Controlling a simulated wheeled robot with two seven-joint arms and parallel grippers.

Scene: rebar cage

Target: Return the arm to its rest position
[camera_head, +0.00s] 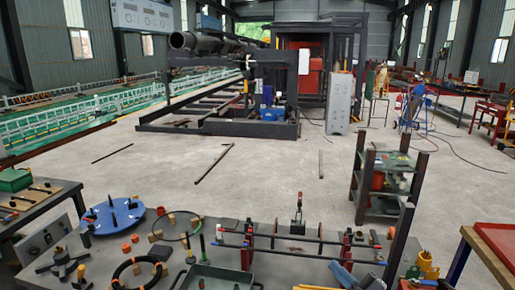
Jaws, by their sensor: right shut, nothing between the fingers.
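I cannot tell the exact gap between gripper and bars. My left gripper is not in view.
A blue round plate (112,215), a black ring (137,272) and a grey-green tray (218,278) are on the bench to the left. A dark shelf rack (385,206) stands behind right. An orange-edged table (490,250) is at far right. The floor beyond is mostly open, with a few loose bars.

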